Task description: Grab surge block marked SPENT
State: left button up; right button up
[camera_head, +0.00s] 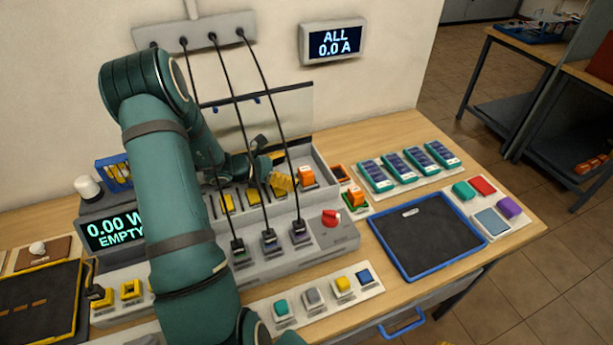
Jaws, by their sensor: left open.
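My left arm reaches in from the bottom, and its left gripper (264,160) is open over the grey rack (322,185) at the back of the bench. A tilted yellow piece (281,183) shows right beside its fingers; I cannot tell whether they touch. An orange block (307,177) stands in the rack just right of the gripper. Another orange block (355,196) sits in a green holder to the right of the rack. No SPENT marking is readable, so I cannot tell which block bears it. My right gripper is not in view.
Black cables hang from a wall box (195,32) to plugs (269,238) in front of the rack, close to the gripper. A red knob (331,217) stands at right. A blue-rimmed tray (425,235) lies right, with several teal panels (408,165) behind it.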

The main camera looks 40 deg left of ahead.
aim_at(304, 171)
pick_arm(q)
jog(key=shift+x, duration=3.35)
jog(key=c, duration=1.3)
